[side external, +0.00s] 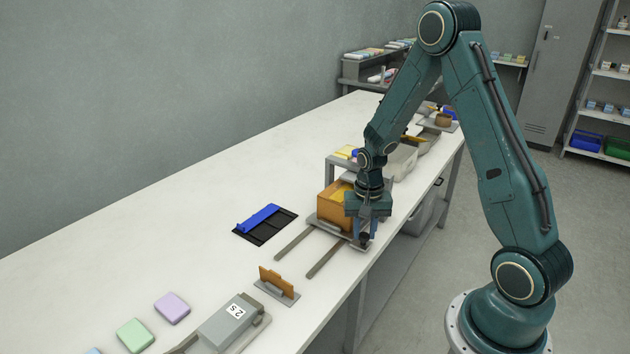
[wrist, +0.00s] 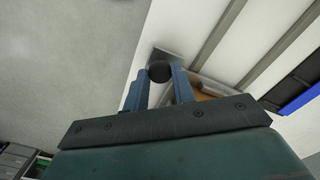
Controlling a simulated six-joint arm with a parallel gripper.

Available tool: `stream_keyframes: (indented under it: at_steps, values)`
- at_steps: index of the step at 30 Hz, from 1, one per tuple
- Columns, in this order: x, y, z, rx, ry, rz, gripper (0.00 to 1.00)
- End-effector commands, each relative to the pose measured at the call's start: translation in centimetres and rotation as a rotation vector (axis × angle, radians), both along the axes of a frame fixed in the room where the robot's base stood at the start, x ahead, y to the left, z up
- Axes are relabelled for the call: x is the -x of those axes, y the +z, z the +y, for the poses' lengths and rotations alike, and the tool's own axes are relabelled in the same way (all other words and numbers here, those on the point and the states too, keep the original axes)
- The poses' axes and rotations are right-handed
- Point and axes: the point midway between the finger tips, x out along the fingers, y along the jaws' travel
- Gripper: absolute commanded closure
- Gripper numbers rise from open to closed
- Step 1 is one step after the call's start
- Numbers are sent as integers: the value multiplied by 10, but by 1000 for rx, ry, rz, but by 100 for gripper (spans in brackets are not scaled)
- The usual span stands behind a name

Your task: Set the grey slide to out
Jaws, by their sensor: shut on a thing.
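The grey slide (side external: 322,222) is a flat plate at the far end of two grey rails (side external: 293,243) on the white table. An orange box stands on it. A round black knob (side external: 364,239) sits at the slide's near right end. My gripper (side external: 366,230) points down there, its fingers on either side of the knob. In the wrist view my gripper (wrist: 160,76) is shut on the black knob (wrist: 160,71), with the grey plate (wrist: 166,55) just beyond it. My gripper partly hides the slide and the box in the side view.
The orange box (side external: 330,203) is close beside my gripper. A blue bar (side external: 259,218) lies over a black panel left of the rails. An orange upright plate (side external: 276,281) on a grey base stands in front. The rails' near stretch is clear. The table edge is close on the right.

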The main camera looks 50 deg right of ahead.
Motion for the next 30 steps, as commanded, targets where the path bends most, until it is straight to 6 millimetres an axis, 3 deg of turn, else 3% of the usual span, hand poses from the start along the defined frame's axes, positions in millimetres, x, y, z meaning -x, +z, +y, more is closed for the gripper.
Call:
stream_keyframes:
  at_steps: [9,18,24,30]
  values:
    - [0,1,73,0,8,0,100]
    - [0,1,129,0,6,-1,100]
    - [0,1,148,0,3,-2,100]
    - [0,1,154,-2,1,-2,100]
